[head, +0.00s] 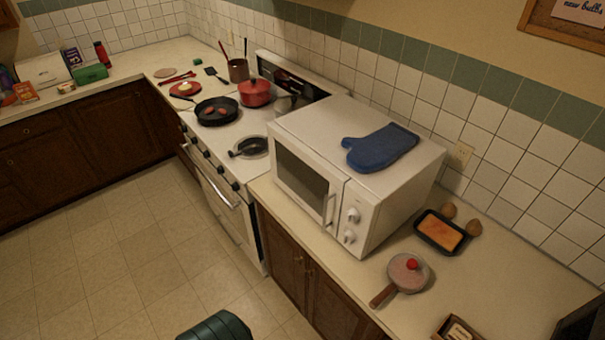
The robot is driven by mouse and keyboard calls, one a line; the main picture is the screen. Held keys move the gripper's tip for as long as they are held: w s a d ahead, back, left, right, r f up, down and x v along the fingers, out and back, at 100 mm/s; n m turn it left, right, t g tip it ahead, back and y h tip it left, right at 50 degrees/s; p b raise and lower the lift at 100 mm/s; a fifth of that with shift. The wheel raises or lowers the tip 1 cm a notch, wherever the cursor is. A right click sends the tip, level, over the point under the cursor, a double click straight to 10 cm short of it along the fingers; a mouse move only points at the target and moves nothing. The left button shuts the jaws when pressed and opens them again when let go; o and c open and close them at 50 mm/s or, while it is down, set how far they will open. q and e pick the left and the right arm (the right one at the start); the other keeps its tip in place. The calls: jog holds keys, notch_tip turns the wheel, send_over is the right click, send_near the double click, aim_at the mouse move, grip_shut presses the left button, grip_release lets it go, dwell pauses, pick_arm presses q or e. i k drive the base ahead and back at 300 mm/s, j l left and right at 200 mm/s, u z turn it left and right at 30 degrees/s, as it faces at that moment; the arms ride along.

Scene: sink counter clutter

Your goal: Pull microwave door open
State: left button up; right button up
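The white microwave (350,165) stands on the counter to the right of the stove. Its door (301,184) has a dark window and looks shut against the body. The door's upright handle (330,208) is at the door's right edge, beside the control panel with two round knobs (351,226). A blue oven mitt (380,147) lies on top of the microwave. Neither of my grippers can be made out in the head view.
A round pan with a brown handle (403,274) and a loaf tin (441,232) are on the counter to the right. The stove (228,151) at left holds pans and a red pot (255,92). Open tiled floor (130,250) lies in front. A dark green ridged shape is at the bottom edge.

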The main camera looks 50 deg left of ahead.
aim_at(316, 187)
jog(key=u, duration=1.55)
